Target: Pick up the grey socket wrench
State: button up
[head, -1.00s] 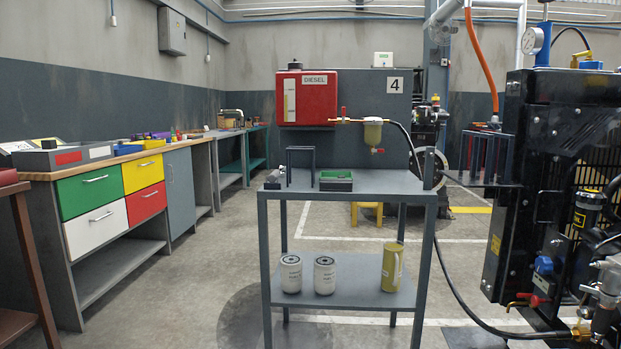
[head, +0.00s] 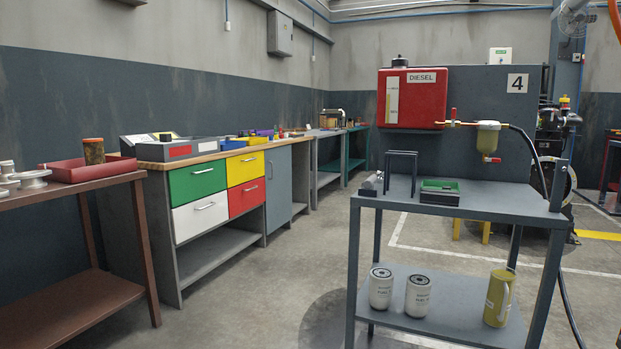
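I cannot make out a grey socket wrench in the head view. The grey workbench (head: 190,152) at the left carries several small items and trays on its wooden top, too small to tell apart. The dark metal cart (head: 500,199) at the right holds a small grey metal piece (head: 372,184), a dark stand frame (head: 401,156) and a green tray (head: 440,186). My gripper is not in view.
A brown table (head: 100,190) with a red tray (head: 85,170) stands at the left. White filters (head: 381,288) and a yellow-green jug (head: 499,298) sit on the cart's lower shelf. A red diesel tank (head: 411,98) is behind. Open floor (head: 270,290) lies between bench and cart.

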aim_at(375, 181)
jog(key=u, duration=0.25)
jog(key=i, duration=0.7)
jog(key=z, duration=0.5)
jog(key=i, duration=0.7)
jog(key=z, duration=0.55)
